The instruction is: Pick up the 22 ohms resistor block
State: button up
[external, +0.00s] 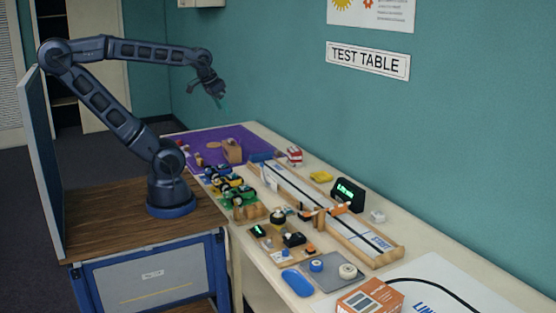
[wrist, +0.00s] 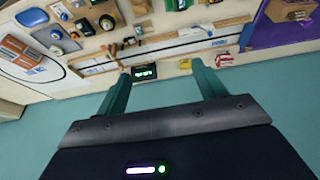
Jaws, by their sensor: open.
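My gripper (external: 220,101) is raised high above the far part of the table, near the teal wall. In the wrist view my gripper (wrist: 161,72) has its two green fingers spread apart with nothing between them. No block can be read as 22 ohms. Small candidates are a red and white block (external: 295,156), a yellow block (external: 320,176) and a white block (external: 377,216). The red and white block (wrist: 224,59) and the yellow block (wrist: 185,63) also show in the wrist view, beyond the fingers. All lie well apart from my gripper.
The table (external: 430,264) is crowded. A long wooden track (external: 290,196) runs along it beside a black display (external: 348,194) with green text. Small cars (external: 229,185) stand left of the track. A purple mat (external: 203,142) covers the far end. An orange box (external: 369,298) stands in front.

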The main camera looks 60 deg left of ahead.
jog(key=c, duration=0.4)
